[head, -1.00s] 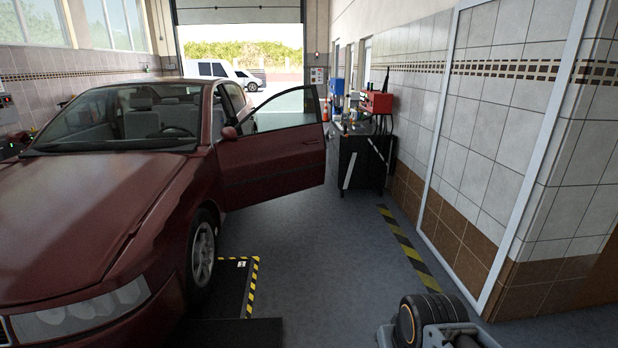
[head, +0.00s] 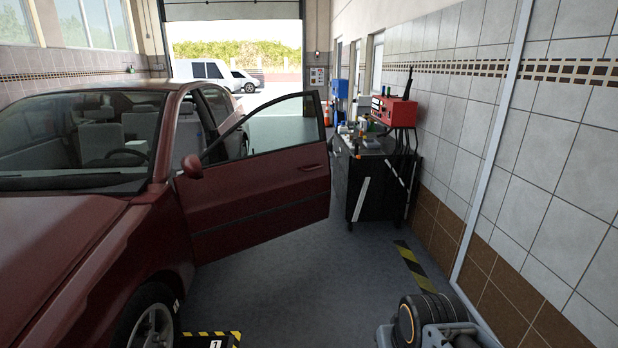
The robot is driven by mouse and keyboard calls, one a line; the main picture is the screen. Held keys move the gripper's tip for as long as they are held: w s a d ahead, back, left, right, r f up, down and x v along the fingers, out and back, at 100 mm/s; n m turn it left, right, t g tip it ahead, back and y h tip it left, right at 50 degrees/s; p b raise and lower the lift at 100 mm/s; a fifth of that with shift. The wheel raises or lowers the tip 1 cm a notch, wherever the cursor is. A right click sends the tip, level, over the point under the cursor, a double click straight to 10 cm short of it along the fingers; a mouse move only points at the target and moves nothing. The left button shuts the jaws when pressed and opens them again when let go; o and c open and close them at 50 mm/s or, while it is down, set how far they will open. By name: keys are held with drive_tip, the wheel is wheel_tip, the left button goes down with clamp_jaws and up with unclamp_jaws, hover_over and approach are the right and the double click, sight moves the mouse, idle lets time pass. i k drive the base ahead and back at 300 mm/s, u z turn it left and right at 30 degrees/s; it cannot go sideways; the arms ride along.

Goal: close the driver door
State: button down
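The dark red car (head: 60,235) stands at the left of the head view. Its driver door (head: 262,185) is swung wide open, sticking out to the right of the body into the aisle. The door's window frame stands upright above the panel, and a dark door handle (head: 313,167) shows near its right edge. The side mirror (head: 192,166) is at the door's front edge. Part of my own arm shows at the bottom right, apart from the door. My gripper is not in view.
A black tool cabinet (head: 366,190) with a red box (head: 393,111) stands just right of the door's free edge, along the tiled wall (head: 560,150). A yellow-black strip (head: 411,264) marks the floor. The grey floor (head: 290,290) before the door is clear.

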sight(230, 207)
drive_tip(key=i, duration=4.1)
drive_tip(key=u, duration=1)
